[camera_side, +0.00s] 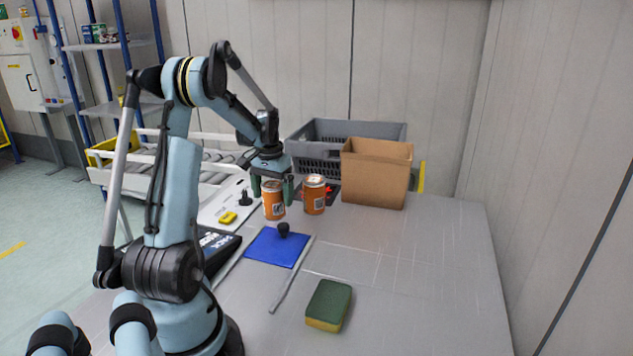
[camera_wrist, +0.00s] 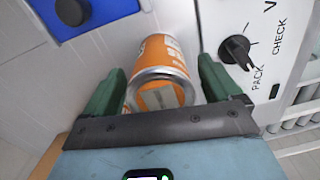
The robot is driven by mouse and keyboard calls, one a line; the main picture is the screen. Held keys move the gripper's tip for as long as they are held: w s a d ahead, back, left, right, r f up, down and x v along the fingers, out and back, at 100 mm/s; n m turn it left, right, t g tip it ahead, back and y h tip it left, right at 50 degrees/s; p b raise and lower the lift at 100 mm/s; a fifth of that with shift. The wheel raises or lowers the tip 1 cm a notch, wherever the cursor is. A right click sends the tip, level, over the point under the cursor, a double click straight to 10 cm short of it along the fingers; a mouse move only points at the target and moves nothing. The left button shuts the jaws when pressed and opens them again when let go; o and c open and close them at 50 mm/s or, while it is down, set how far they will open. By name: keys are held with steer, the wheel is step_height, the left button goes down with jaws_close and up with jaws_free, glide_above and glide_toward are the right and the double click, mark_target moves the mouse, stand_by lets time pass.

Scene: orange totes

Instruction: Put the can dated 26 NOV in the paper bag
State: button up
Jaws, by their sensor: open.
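Two orange cans stand side by side near the back of the table in the side view: a left can (camera_side: 273,200) and a right can (camera_side: 314,195). My gripper (camera_side: 272,188) points down over the left can, with its green fingers open on either side of it. In the wrist view, an orange can (camera_wrist: 160,75) lies between the open fingers of my gripper (camera_wrist: 165,85). A pale label shows on its end, but I cannot read a date. The brown paper bag (camera_side: 376,175) stands upright and open behind and right of the cans.
A grey crate (camera_side: 345,130) stands behind the bag. A panel with a black knob (camera_wrist: 236,48) and the words PACK and CHECK is beside the can. A blue plate with a knob (camera_side: 278,247) and a green-yellow sponge (camera_side: 329,305) lie in front. The right of the table is clear.

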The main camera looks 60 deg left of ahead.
steer(key=r, duration=1)
steer(key=shift+d, duration=0.3)
steer(key=w+d+r+m+t, duration=0.1)
steer(key=w+d+m+t, duration=0.1)
steer(key=d, duration=1.1)
steer(key=w+d+r+m+t+y, duration=0.1)
steer(key=w+d+m+t, duration=0.1)
steer(key=d, duration=1.1)
steer(key=shift+w+d+m+t, duration=0.3)
steer(key=shift+w+m+t, duration=0.1)
steer(key=shift+w+m, duration=0.25)
steer(key=shift+o, duration=0.2)
steer(key=s+d+f+m+t+h, duration=0.1)
steer(key=s+d+f+m+t, duration=0.1)
steer(key=d, duration=0.6)
steer(key=shift+s+d+f, duration=0.3)
steer(key=shift+s+d, duration=0.05)
steer(key=shift+s, duration=0.05)
steer(key=shift+a, duration=0.15)
